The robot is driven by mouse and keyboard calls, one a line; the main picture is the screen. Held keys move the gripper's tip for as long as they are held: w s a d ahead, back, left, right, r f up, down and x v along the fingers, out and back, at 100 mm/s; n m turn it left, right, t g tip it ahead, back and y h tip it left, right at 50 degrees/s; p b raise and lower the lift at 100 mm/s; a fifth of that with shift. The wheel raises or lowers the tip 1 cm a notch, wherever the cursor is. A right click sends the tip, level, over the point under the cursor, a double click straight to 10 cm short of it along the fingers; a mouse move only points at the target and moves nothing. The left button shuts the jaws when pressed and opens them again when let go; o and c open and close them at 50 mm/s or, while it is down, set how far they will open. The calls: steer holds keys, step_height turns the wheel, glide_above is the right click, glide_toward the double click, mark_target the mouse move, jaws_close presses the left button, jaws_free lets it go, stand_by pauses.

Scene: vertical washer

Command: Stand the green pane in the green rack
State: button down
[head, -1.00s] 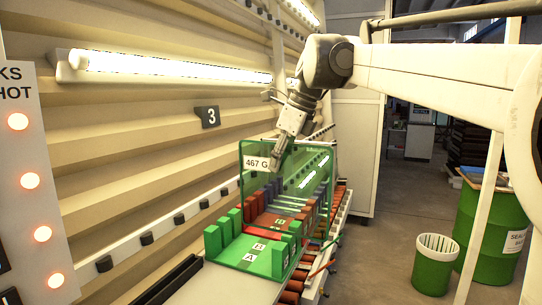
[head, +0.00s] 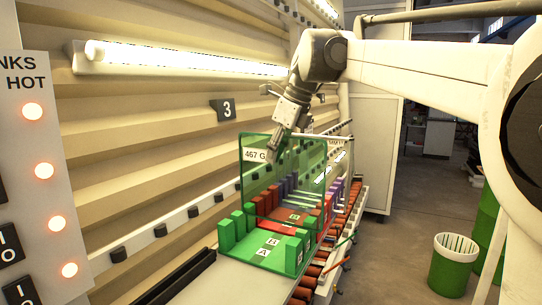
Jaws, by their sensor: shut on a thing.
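The green pane (head: 262,180) is a see-through upright sheet with a white label reading 467 G at its upper left. My gripper (head: 275,157) is shut on the pane near its top edge, beside the label. The green rack (head: 262,254) stands on the conveyor in front, with a flat base marked with letter A and upright green posts at its sides. The pane's lower part overlaps the rack's far posts in the picture. I cannot tell whether its bottom edge is in the rack or still above or behind it.
A red rack (head: 290,216) and purple posts behind it show through and beyond the pane. Orange-brown rollers (head: 305,292) run along the conveyor's right side. The ribbed wall with a lit tube (head: 180,58) stands close at left. A green bin (head: 455,262) stands on the floor at right.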

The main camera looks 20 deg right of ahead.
mark_target(256, 159)
steer(key=w+a, duration=0.3)
steer(key=shift+w+a+f, duration=0.15)
steer(key=shift+a+f, duration=0.1)
steer(key=shift+f, duration=0.15)
steer(key=shift+r, duration=0.15)
steer(key=shift+a, duration=0.15)
stand_by(0.3)
steer(key=shift+f, duration=0.35)
stand_by(0.5)
step_height(256, 159, down, 7)
steer(key=b, duration=0.4)
steer(key=shift+f, duration=0.2)
stand_by(1.6)
steer(key=shift+f+b, duration=0.45)
steer(key=shift+f, duration=0.55)
stand_by(1.7)
steer(key=c, duration=1.8)
jaws_free()
